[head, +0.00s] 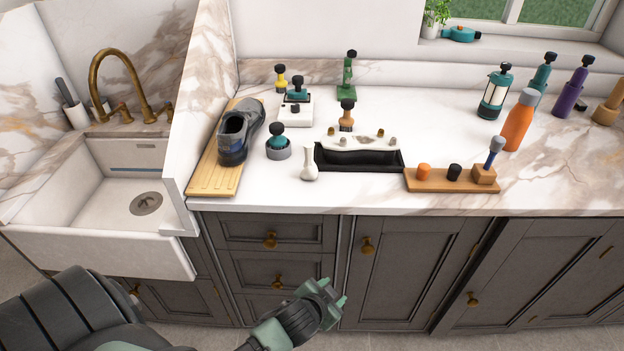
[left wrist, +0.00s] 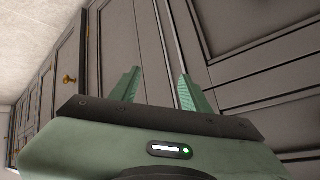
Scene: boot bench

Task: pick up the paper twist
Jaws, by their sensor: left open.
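The paper twist (head: 309,164) looks like a small white upright shape with a narrow neck and rounded bottom. It stands on the marble counter (head: 365,196) near the front edge, just left of the black tray (head: 360,161). My left gripper (head: 334,294) is open and empty, low in front of the cabinet doors, below the counter edge and well apart from the twist. In the left wrist view my left gripper's two green fingers (left wrist: 158,85) are spread with nothing between them. The twist does not show there. My right gripper is not in view.
A wooden holder (head: 450,184) sits right of the tray. The counter's front strip by the twist is clear.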

